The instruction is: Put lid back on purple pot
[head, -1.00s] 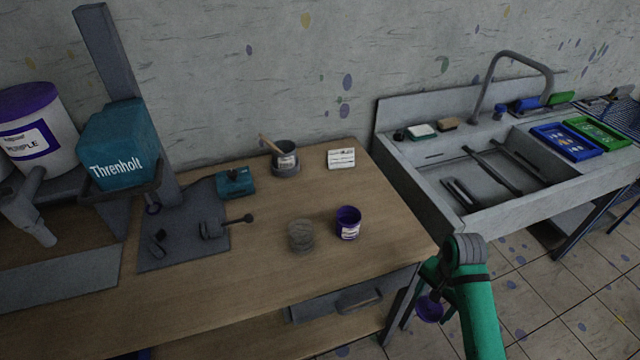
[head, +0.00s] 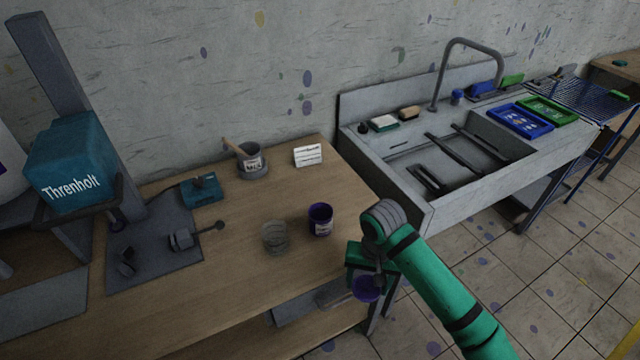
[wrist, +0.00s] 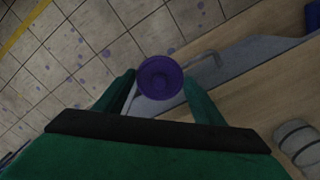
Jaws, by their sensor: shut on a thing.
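The purple pot (head: 320,221) stands open and upright on the wooden table near its right front edge, with a pale label on its side. My gripper (head: 366,276) is shut on the round purple lid (head: 366,289), just off the front right edge of the table, to the right of and nearer than the pot. In the wrist view the lid (wrist: 160,78) sits between the two green fingertips (wrist: 160,84).
A clear glass jar (head: 275,237) stands just left of the pot. A dark pot with a stick (head: 252,162), a white card (head: 308,156) and a teal box (head: 202,190) stand farther back. The sink (head: 440,165) is to the right. A lower shelf (head: 235,340) lies under the table.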

